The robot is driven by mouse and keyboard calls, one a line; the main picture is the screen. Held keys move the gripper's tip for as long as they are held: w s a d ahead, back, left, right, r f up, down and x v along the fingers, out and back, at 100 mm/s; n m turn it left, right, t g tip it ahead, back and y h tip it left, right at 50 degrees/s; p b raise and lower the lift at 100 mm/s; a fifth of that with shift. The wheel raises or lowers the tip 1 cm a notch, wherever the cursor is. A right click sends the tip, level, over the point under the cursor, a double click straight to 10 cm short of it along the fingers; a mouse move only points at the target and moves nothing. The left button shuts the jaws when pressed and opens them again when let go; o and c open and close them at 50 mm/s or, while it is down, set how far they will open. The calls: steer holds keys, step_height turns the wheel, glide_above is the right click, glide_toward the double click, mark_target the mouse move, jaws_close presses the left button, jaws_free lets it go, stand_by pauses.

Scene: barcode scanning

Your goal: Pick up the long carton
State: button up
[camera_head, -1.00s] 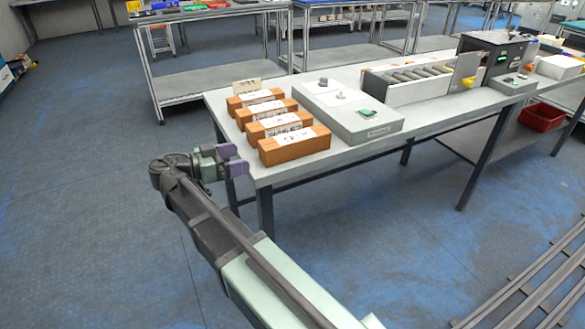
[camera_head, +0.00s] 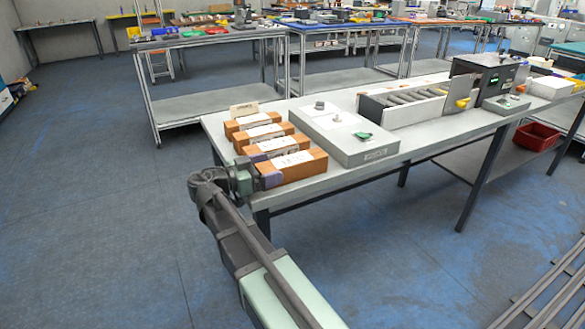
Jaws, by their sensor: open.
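Several long brown cartons with white labels on top lie in a row on the left part of the table. The nearest carton (camera_head: 298,168) is at the front of the row. My gripper (camera_head: 265,169) is open at the left end of this nearest carton, with one purple finger towards its far side and one towards its near side. I cannot tell whether the fingers touch it. The carton behind it (camera_head: 278,144) lies close to the far finger. The left end of the nearest carton is partly hidden by my gripper.
A grey flat box (camera_head: 352,150) with small items on it stands right of the cartons on the table (camera_head: 345,180). A roller conveyor (camera_head: 405,98) and a dark machine (camera_head: 488,72) stand further right. A small upright card (camera_head: 244,108) stands behind the cartons.

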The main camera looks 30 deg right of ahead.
steer(key=shift+d, duration=0.1)
steer(key=c, duration=1.3)
steer(key=shift+r, duration=0.1)
